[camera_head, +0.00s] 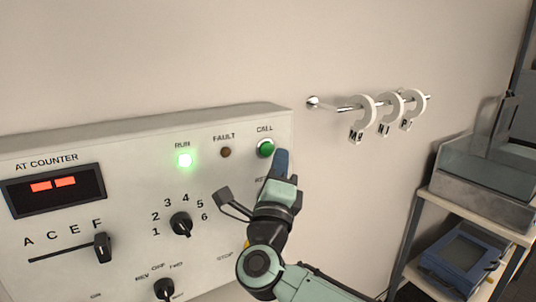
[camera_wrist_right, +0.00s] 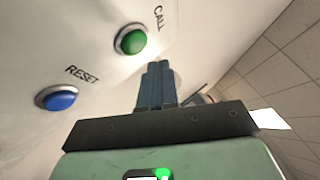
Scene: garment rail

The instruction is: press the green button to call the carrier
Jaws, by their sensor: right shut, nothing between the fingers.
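The green button (camera_head: 265,148) sits under the CALL label at the upper right of the control panel (camera_head: 120,150). It also shows in the right wrist view (camera_wrist_right: 131,40), at the upper left of the fingertips. My right gripper (camera_head: 281,160) is shut and empty, its fingertips just right of and below the green button in the head view. In the right wrist view its closed fingers (camera_wrist_right: 155,75) point up toward the panel, beside the button. Whether they touch the panel cannot be told. My left gripper is not in view.
A blue RESET button (camera_wrist_right: 56,98) lies near the green one. The panel has a lit RUN lamp (camera_head: 184,160), a dark FAULT lamp (camera_head: 225,152), a rotary knob (camera_head: 181,224) and a slider (camera_head: 102,247). A rail (camera_head: 345,108) with tagged rings and a shelf (camera_head: 470,210) stand right.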

